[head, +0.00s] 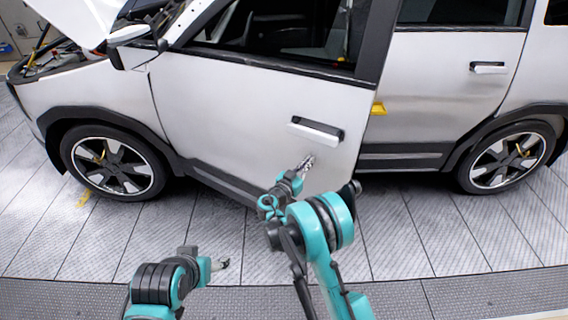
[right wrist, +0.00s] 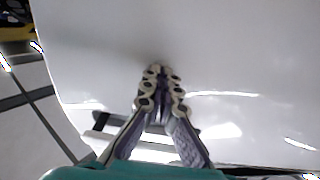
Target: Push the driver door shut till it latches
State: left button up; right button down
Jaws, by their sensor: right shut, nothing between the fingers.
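The white driver door (head: 240,112) of the car stands ajar in the head view, its rear edge swung out from the body. Its handle (head: 316,131) is at the rear of the panel. My right gripper (head: 307,163) is shut and empty, just below the handle and close to the panel. In the right wrist view its fingertips (right wrist: 161,72) point at the white door panel (right wrist: 240,50), with a faint dark shadow at the tips; contact is not clear. My left gripper (head: 222,264) is low and apart from the car; its fingers are too small to judge.
The rear door (head: 440,75) with its own handle (head: 488,68) looks shut. A yellow part (head: 378,108) shows beside the driver door's rear edge. The front hood (head: 80,18) is raised. The grey tiled floor (head: 420,235) in front of the car is clear.

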jog(key=shift+w+d+y, duration=0.3)
jog(key=shift+w+d, duration=0.45)
jog(key=shift+w, duration=0.3)
jog(key=shift+n+t+y, duration=0.4)
jog(key=shift+n, duration=0.1)
jog(key=shift+x, duration=2.2)
jog(key=shift+d, duration=0.1)
jog(key=shift+w, duration=0.15)
jog(key=shift+n+y, duration=0.3)
jog(key=shift+y, duration=0.1)
jog(key=shift+x, duration=2.25)
jog(key=shift+d, duration=0.1)
jog(key=shift+w+d+r+t, duration=0.1)
jog(key=shift+w+d+t, duration=0.2)
jog(key=shift+w, duration=0.15)
jog(key=shift+w+d+n+y, duration=0.2)
jog(key=shift+w+d, duration=0.15)
jog(key=shift+w, duration=0.45)
jog(key=shift+w+d+n+y, duration=0.1)
jog(key=shift+w+d+y, duration=0.2)
jog(key=shift+w, duration=0.5)
